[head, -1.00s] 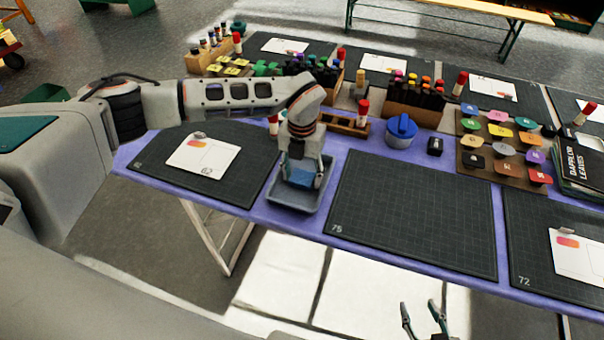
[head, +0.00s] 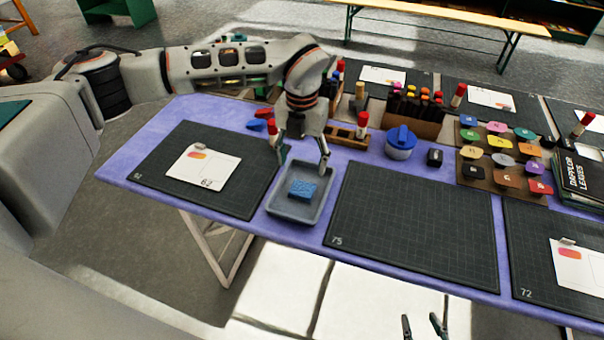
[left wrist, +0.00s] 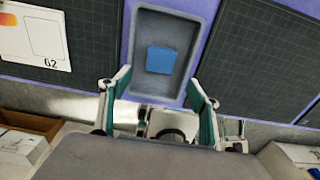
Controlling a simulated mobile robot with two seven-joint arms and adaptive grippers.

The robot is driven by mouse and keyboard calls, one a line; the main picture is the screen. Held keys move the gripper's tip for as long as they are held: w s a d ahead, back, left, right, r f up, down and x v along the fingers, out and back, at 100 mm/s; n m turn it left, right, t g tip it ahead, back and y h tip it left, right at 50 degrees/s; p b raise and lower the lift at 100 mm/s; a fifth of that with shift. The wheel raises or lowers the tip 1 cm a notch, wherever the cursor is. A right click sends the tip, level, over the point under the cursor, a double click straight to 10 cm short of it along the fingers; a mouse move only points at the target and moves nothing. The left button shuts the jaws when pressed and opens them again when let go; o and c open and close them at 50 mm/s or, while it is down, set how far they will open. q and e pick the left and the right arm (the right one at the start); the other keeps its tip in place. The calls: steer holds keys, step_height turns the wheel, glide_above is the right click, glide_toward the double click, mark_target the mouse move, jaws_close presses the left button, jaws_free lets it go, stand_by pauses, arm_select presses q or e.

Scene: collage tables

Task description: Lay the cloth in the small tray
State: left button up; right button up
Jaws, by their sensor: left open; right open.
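The blue cloth (head: 302,190), a small folded square, lies in the small grey tray (head: 286,211) on the purple table. It also shows in the left wrist view (left wrist: 160,60), flat on the floor of the tray (left wrist: 145,18) and clear of its walls. My left gripper (head: 303,164) is open and empty above the tray's far part, with its fingers apart and not touching the cloth. In the left wrist view the open fingers (left wrist: 160,90) stand on either side of the tray's lower end. My right gripper (head: 422,326) is open at the bottom edge, in front of the table.
Dark cutting mats lie left (head: 165,190) and right (head: 410,215) of the tray. A blue-lidded pot (head: 401,142), a wooden rack (head: 345,135) and a marker box (head: 418,120) stand behind. Numbered discs lie on a board at the right (head: 490,165).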

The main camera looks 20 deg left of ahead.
arm_select(q)
step_height(320, 180, up, 2)
steer(key=shift+r, duration=0.1)
stand_by(0.5)
